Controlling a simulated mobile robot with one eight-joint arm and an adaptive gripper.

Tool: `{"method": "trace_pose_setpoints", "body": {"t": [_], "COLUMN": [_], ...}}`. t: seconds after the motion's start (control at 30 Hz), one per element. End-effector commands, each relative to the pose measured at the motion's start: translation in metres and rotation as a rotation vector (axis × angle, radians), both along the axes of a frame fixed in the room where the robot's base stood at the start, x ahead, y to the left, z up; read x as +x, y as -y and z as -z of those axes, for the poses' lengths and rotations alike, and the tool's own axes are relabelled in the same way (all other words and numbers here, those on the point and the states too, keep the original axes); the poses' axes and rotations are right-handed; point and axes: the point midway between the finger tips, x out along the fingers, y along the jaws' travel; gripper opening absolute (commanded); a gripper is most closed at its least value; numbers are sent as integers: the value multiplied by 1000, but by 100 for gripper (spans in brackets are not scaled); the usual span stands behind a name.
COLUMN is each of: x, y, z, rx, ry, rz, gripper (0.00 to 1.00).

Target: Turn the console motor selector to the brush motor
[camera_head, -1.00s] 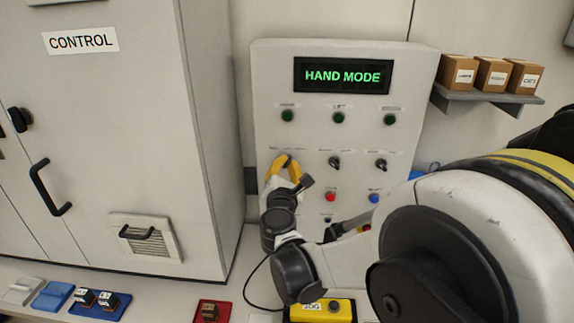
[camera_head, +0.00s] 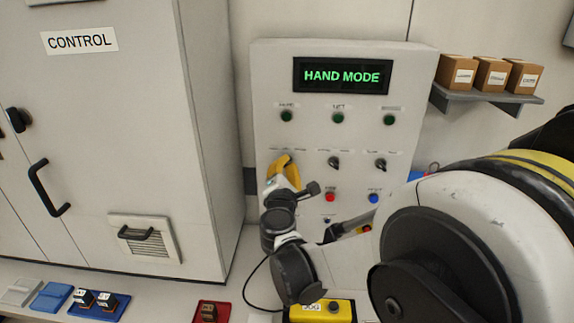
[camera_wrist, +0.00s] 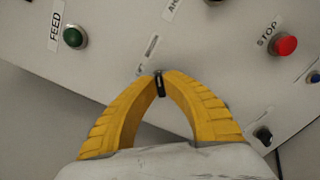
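The grey console (camera_head: 268,100) stands upright ahead, with its display reading HAND MODE. My gripper (camera_head: 284,160) is at the left position of that row and covers what is there. In the wrist view, the yellow fingertips of my gripper (camera_wrist: 159,77) meet around a small black selector knob (camera_wrist: 160,86), with its ends showing between them. The small label by this knob is not readable, so the motor position it points to cannot be told.
A green FEED button (camera_wrist: 75,37) and a red STOP button (camera_wrist: 284,44) are near the fingers. A blue button (camera_head: 374,198) is lower right. The CONTROL cabinet (camera_head: 120,130) stands left. A shelf (camera_head: 490,97) with boxes is right. A yellow box (camera_head: 318,311) is below.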

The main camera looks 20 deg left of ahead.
Motion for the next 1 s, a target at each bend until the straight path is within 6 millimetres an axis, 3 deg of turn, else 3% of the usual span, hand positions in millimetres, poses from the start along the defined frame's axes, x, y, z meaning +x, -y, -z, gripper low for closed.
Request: {"method": "trace_pose_setpoints", "body": {"t": [0.1,0.13,0.2,0.57,1.0], "x": [0,0,0,-6,-91], "y": [0,0,0,1,21], "z": [0,0,0,0,0], "rx": [-1,-1,-1,-1,-1], "ry": [0,0,0,0,0], "rz": [0,0,0,-1,-3], "gripper": [0,18,32,32,32]}}
